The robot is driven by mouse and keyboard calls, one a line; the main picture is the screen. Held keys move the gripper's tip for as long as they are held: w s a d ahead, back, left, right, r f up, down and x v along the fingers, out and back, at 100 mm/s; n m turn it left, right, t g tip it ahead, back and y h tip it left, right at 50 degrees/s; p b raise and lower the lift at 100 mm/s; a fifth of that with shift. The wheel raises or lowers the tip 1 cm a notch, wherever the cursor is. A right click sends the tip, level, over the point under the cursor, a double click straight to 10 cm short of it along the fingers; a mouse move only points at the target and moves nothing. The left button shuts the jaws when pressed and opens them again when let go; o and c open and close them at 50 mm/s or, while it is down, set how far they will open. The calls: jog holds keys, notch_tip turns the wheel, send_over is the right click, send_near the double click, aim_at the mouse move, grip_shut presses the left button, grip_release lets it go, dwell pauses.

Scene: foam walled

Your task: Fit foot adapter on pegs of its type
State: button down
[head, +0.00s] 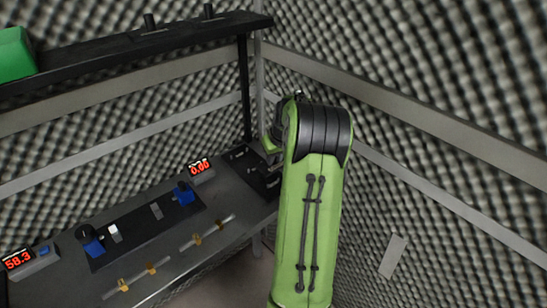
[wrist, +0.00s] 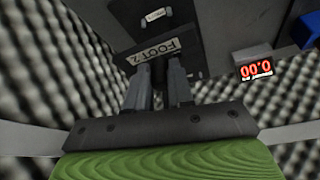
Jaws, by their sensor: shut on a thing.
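My gripper (wrist: 160,68) points at the right end of the dark bench, with its two grey fingers close together. It is shut on a dark thing, taken to be the foot adapter, which is mostly hidden between and beyond the fingers. A label reading FOOT-2 (wrist: 152,51) shows just past the fingertips; I cannot tell whether it is on the held piece or the bench. In the head view, my arm hides most of the gripper. Black fixtures (head: 242,153) lie on the bench beside it. The pegs cannot be made out clearly.
A red display reading 0.00 (head: 200,168) stands left of the gripper, with a blue clamp-like block (head: 184,193) nearby. Another display (head: 18,260) reads 58.3. A black shelf (head: 140,45) runs above the bench. Foam walls with a grey rail (head: 420,115) close in on the right.

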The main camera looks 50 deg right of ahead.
aim_at(276, 167)
jog(key=shift+w, duration=0.35)
jog(key=shift+s+r, duration=0.15)
jog(key=shift+s, duration=0.35)
jog(key=shift+w+a+f+b, duration=0.1)
jog(key=shift+f+b, duration=0.4)
jog(key=shift+f, duration=0.1)
jog(key=shift+f+b, duration=1.85)
jog(key=shift+f, duration=0.55)
jog(key=shift+f+b, duration=1)
jog(key=shift+f, duration=0.3)
jog(key=c, duration=0.9)
grip_release()
jog(key=p+v, duration=0.3)
jog(key=v, duration=1.2)
jog(key=shift+s+r, duration=0.25)
jog(key=shift+s, duration=0.1)
